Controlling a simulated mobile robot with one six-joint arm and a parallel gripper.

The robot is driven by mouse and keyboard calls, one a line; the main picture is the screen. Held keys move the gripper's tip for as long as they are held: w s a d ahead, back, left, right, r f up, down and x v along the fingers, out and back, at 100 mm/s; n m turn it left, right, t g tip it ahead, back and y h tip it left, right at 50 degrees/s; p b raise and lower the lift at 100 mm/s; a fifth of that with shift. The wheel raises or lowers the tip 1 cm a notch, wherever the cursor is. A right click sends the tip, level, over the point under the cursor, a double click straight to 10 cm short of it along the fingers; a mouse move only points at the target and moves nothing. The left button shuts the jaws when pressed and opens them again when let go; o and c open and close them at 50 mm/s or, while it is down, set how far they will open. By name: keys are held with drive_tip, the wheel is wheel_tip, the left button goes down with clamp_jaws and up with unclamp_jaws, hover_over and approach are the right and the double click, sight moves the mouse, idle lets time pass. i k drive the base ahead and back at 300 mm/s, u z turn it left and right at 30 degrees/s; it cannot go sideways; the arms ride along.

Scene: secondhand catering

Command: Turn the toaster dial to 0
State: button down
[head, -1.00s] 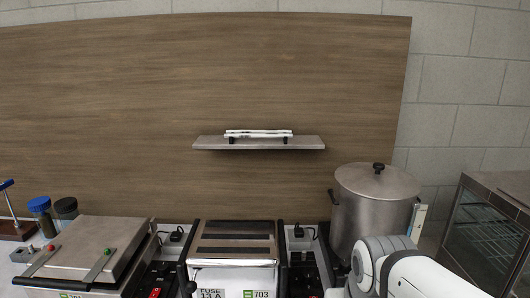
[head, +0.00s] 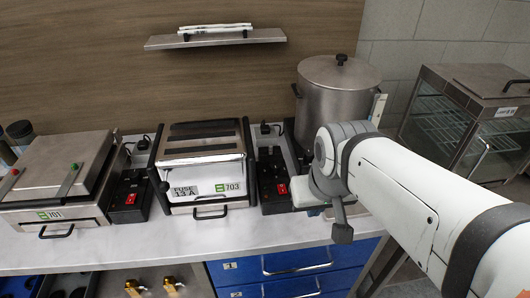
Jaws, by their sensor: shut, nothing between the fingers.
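A steel appliance (head: 205,150) labelled 703, with dark bands on top and a "FUSE 13 A" label on its white front, stands mid-counter. It may be the toaster, but I cannot tell for sure. No numbered dial can be made out on it. My gripper (head: 342,234) hangs low at the end of my arm, right of the appliance and in front of the pot. Its dark tips look shut and empty, apart from the appliance.
A flat steel appliance (head: 55,175) labelled 701 stands at left. Black switch boxes (head: 131,193) with red switches flank the middle appliance. A lidded pot (head: 335,95) and a glass-sided cabinet (head: 460,120) are at right. Blue drawers (head: 275,265) lie below the counter (head: 150,248).

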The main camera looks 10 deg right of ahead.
sight(274, 167)
drive_tip(key=u, duration=1.15)
drive_tip(key=k, duration=1.1)
drive_tip(key=z, duration=1)
drive_tip(key=i, duration=1)
drive_tip(key=z, duration=0.05)
